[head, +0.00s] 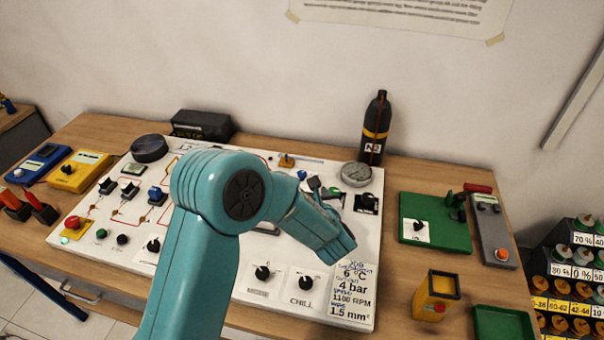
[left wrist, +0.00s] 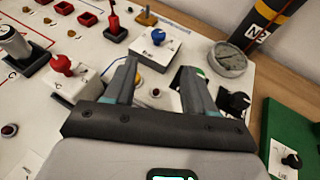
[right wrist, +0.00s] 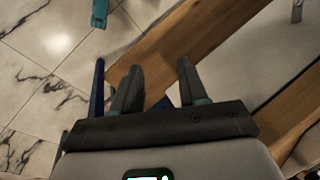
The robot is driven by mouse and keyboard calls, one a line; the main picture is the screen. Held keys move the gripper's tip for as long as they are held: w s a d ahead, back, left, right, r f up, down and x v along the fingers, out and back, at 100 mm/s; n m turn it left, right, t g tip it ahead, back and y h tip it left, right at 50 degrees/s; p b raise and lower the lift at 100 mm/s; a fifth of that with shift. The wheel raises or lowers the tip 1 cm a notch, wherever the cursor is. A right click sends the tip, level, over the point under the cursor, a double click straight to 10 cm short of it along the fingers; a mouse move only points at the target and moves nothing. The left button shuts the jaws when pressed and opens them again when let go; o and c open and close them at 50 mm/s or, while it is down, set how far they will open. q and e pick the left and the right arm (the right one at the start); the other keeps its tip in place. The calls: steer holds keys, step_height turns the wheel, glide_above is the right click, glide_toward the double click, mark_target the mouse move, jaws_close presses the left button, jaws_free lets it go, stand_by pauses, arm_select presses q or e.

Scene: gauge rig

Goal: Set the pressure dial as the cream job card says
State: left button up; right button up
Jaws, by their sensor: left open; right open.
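The cream job card (head: 352,295) lies at the panel's front right; it reads 6 °C, 4 bar, 1100 RPM and 1.5 mm². A round gauge (head: 356,174) stands at the back right, also in the left wrist view (left wrist: 227,58). A black knob (head: 367,202) on a dark plate sits just in front of it, right of my left fingers in the left wrist view (left wrist: 235,103). My left gripper (head: 326,191) is open and empty above the panel, fingers towards a blue knob (left wrist: 158,37) and the gauge. My right gripper (right wrist: 155,85) is open and empty.
A black bottle (head: 375,130) stands behind the gauge. My left arm hides the panel's middle. Below my right gripper are tiled floor (right wrist: 45,75) and wooden edges.

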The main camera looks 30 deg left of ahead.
mark_target(303, 175)
arm_select(q)
steer(key=p+x, duration=0.3)
steer(key=x, duration=1)
steer(key=shift+a+f, duration=0.15)
steer(key=c, duration=1)
